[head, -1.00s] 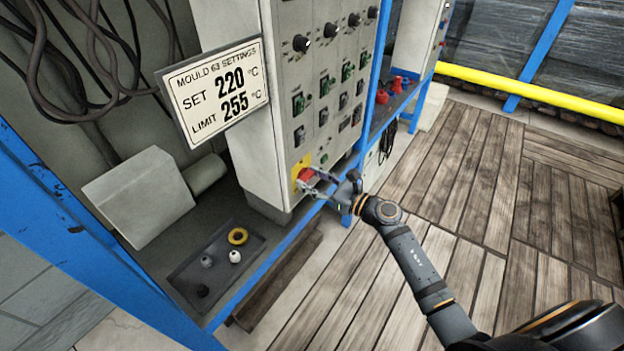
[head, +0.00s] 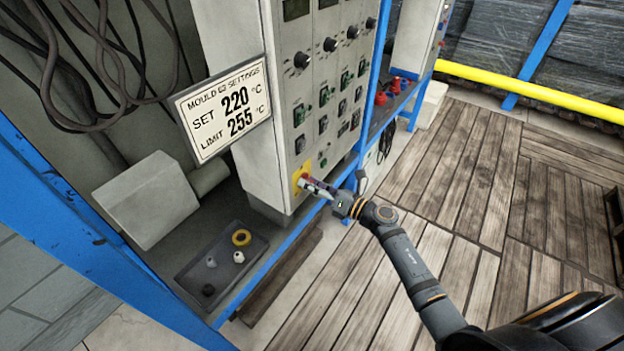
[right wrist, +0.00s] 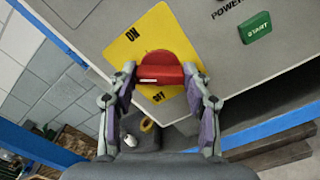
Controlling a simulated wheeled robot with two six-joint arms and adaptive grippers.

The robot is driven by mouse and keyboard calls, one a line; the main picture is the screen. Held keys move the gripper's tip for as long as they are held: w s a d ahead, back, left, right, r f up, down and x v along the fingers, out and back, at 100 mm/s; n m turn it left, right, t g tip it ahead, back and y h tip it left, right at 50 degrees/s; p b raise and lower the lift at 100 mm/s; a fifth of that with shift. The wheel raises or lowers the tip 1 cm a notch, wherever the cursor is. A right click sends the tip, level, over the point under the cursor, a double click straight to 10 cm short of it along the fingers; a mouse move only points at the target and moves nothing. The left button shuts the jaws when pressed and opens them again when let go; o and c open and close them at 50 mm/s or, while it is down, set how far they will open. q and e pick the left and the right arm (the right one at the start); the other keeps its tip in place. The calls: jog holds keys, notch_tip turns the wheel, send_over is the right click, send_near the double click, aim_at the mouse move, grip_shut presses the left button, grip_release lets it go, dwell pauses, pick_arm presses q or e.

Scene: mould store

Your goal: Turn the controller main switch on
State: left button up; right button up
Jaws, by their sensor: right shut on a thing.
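The controller main switch is a red rotary knob (right wrist: 165,70) on a yellow plate (right wrist: 128,52) marked ON and OFF, low on the grey controller cabinet (head: 263,165). My right gripper (right wrist: 159,80) is shut on the knob's raised red bar, one finger at each end. In the right wrist view the bar lies nearly level, with a white mark near its left end. I cannot tell for sure which label it points to. In the head view my right gripper (head: 308,185) reaches the plate from the right and mostly hides the knob. My left gripper is out of view.
A green START button (right wrist: 256,27) sits near the switch. A settings sign (head: 222,108) sticks out left of the cabinet. A dark tray (head: 197,272) with small parts and a yellow ring lies on the shelf below. Blue frame posts stand close by. The wooden floor at right is clear.

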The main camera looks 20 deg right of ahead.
jog(key=shift+m+p, duration=3.2)
jog(key=shift+m, duration=2)
jog(key=shift+f, duration=0.1)
jog(key=o, duration=1.2)
jog(key=shift+c, duration=0.2)
jog(key=v, duration=1.2)
jog(key=shift+d+m, duration=0.1)
jog(key=shift+m, duration=0.2)
